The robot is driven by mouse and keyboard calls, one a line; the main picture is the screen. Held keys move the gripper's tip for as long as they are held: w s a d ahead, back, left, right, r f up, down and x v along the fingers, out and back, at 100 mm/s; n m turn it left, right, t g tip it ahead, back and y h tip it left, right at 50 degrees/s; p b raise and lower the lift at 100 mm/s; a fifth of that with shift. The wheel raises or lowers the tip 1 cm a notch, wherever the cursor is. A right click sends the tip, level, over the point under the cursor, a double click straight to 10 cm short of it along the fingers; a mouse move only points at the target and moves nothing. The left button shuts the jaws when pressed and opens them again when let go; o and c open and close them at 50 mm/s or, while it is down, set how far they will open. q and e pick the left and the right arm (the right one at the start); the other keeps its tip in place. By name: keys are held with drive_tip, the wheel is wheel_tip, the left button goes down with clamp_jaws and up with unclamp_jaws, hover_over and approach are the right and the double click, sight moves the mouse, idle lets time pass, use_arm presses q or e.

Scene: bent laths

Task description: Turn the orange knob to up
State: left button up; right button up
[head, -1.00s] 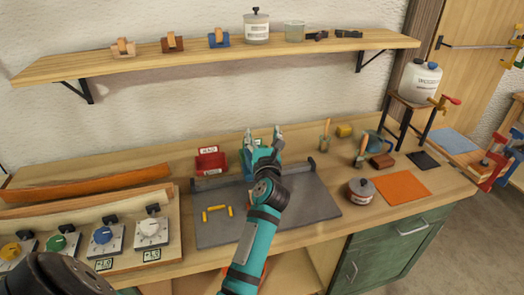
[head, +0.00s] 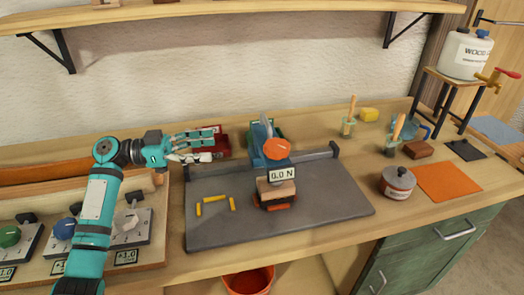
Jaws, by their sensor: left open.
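The orange knob (head: 277,149) is on the front of a blue device (head: 262,131) standing on the grey board. I cannot tell which way the knob points. A small display (head: 283,175) under it reads 0.0 N. My left gripper (head: 206,145) is open, its fingers spread and pointing right. It is left of the knob, apart from it, in front of the red bin (head: 222,141), which it partly hides. My right gripper is not in view.
A wooden block (head: 276,190) sits below the display. Several yellow pieces (head: 211,199) lie on the grey board (head: 330,215). A lidded pot (head: 397,182) and orange mat (head: 448,182) are at right; a dial panel (head: 150,228) is at left. The board's right part is clear.

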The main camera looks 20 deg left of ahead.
use_arm(q)
drive_tip(key=p, duration=0.6)
approach(277, 144)
drive_tip(key=shift+m+g, duration=0.3)
drive_tip(key=x, duration=0.9)
drive_tip(key=shift+w, duration=0.15)
drive_tip(key=shift+w+d, duration=0.15)
drive_tip(key=shift+d, duration=0.3)
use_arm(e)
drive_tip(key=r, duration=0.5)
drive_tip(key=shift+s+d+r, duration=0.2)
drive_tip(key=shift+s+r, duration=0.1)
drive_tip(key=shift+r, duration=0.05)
use_arm(q)
drive_tip(key=c, duration=0.9)
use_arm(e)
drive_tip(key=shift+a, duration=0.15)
